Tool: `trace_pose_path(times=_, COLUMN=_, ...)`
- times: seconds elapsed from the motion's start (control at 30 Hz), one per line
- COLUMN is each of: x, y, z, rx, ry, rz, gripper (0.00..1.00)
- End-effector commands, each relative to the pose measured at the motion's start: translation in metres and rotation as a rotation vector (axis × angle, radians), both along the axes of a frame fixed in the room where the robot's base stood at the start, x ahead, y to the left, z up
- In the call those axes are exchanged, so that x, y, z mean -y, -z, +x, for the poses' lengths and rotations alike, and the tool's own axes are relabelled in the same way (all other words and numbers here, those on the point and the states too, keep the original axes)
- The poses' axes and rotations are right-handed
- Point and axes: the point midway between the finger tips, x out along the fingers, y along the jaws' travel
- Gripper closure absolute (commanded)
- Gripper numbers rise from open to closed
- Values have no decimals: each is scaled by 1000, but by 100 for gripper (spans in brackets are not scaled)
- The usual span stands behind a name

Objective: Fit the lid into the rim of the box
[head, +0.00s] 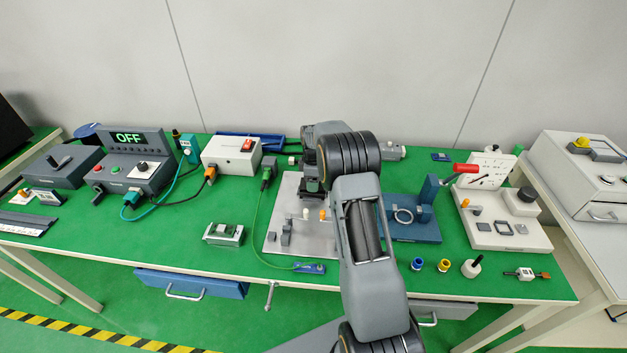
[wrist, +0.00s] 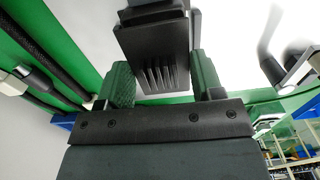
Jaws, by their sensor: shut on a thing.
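My gripper (wrist: 163,82) shows in the wrist view with its two green-padded fingers on either side of a dark finned part (wrist: 155,48). It is shut on this part; I cannot tell for sure whether this is the lid. In the head view my gripper (head: 312,190) points down over the back of a pale metal plate (head: 290,240), partly hidden by my arm. No box with an open rim can be made out for certain. A small grey-green open-topped housing (head: 223,234) sits on the bench left of the plate.
Left of the plate stand a white box with a red switch (head: 231,155) and a control panel reading OFF (head: 135,160). A green cable (head: 262,215) runs along the plate's left edge. Right of my arm are a blue fixture (head: 413,225) and a white test board (head: 500,225).

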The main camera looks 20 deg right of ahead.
Motion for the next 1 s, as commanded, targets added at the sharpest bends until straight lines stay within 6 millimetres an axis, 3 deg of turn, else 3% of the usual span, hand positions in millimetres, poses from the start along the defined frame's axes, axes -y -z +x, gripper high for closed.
trace_pose_path(times=0.63, x=0, y=17, z=0, rx=-1, ry=0, rz=0, gripper=62)
trace_pose_path(times=0.67, x=0, y=16, z=0, rx=0, ry=0, rz=0, gripper=38)
trace_pose_path(times=1.0, x=0, y=16, z=0, rx=0, ry=0, rz=0, gripper=10)
